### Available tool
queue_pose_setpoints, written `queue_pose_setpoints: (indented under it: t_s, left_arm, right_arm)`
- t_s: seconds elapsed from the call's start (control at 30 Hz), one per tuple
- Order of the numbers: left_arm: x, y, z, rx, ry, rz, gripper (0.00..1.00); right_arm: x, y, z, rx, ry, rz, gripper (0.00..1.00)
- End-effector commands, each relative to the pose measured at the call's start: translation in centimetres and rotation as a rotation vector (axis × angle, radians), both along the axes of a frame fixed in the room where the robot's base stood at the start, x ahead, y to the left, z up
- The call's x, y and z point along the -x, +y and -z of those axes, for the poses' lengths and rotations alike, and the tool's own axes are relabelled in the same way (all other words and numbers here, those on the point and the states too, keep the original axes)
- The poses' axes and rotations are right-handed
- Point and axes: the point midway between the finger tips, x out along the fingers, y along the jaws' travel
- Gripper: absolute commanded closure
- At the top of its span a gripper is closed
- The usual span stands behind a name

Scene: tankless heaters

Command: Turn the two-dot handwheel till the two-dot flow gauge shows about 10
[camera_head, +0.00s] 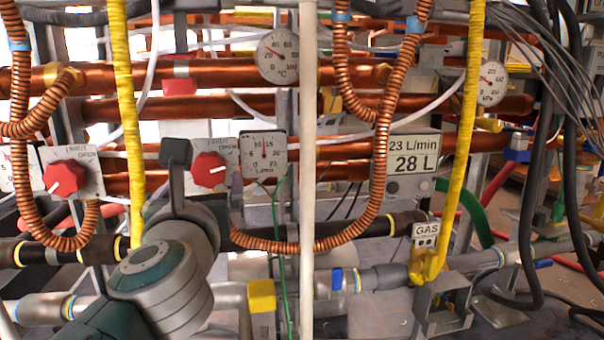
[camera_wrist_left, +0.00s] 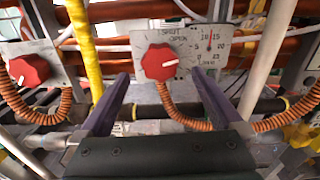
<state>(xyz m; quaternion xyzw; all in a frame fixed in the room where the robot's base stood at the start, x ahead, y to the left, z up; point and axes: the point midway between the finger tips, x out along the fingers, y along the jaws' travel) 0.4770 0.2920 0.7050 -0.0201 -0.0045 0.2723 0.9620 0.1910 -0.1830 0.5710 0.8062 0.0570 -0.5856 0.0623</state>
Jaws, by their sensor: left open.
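A red handwheel (camera_head: 209,170) with a white pointer line sits on a SHUT/OPEN plate; the left wrist view shows it close (camera_wrist_left: 160,62). A square flow gauge (camera_head: 264,155), marked in L/min, is just right of it and also shows in the wrist view (camera_wrist_left: 211,44). Its needle looks near upright there, around the 10 to 15 marks; the exact value is too small to read. I cannot make out the dot marks. My left gripper (camera_head: 176,154) is open, its fingers (camera_wrist_left: 160,76) spread and apart from this wheel. My right gripper is out of view.
Another red handwheel (camera_head: 66,178) is at the left. A yellow hose (camera_head: 126,110), a pale upright pole (camera_head: 308,200) and coiled copper tubes (camera_head: 376,190) hang in front of the pipes.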

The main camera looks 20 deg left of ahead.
Motion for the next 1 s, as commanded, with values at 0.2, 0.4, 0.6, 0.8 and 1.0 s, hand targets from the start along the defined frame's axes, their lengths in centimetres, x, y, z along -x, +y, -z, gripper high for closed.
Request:
queue_pose_setpoints:
  t_s: [0.2,0.4,0.6,0.8,1.0]
  left_arm:
    - [-3.2,2.0,0.2,-0.004,-0.001,0.001,0.0]
    - [-4.3,2.6,0.0,-0.004,0.0,0.001,0.0]
    - [-4.4,2.7,0.0,-0.004,0.0,0.002,0.0]
    - [-4.4,2.7,0.0,-0.004,0.0,0.002,0.17]
    - [-4.4,2.7,0.0,-0.004,0.0,0.002,0.39]
  right_arm:
    - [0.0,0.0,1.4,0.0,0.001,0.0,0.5]
    - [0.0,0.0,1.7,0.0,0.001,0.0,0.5]
    - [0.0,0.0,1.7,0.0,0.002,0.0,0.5]
    - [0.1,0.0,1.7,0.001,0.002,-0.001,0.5]
    - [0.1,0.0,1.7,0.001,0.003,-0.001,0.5]
